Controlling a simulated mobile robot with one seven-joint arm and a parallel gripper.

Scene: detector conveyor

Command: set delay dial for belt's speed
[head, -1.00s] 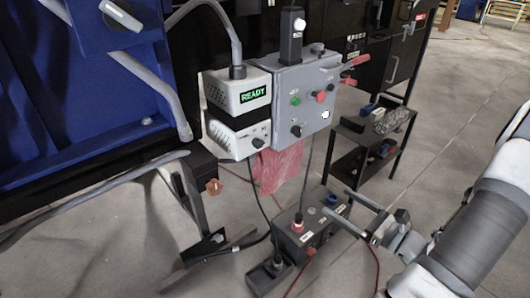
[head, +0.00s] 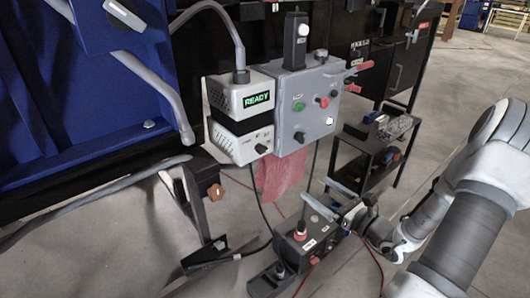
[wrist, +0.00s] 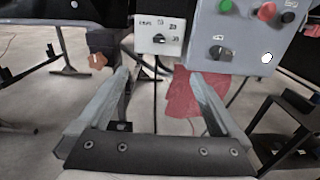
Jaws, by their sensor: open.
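A white box (head: 240,140) hangs below the READY display box (head: 240,95). A dark dial (head: 262,148) sits on its front; in the wrist view the dial (wrist: 160,39) has small marks around it, too small to read surely. A grey control box (head: 310,105) beside it carries another dark knob (head: 299,136), also in the wrist view (wrist: 217,52). I cannot tell from labels which is the delay dial. My gripper (head: 318,190) is open and empty, below and right of the boxes. In the wrist view, its fingers (wrist: 158,76) point toward the white box, apart from it.
The grey box has a green button (head: 298,106), a red button (head: 323,102) and red-handled levers (head: 358,66). A red cloth (head: 280,175) hangs below. A black floor unit (head: 305,245), cables and a dark shelf (head: 370,155) stand close by.

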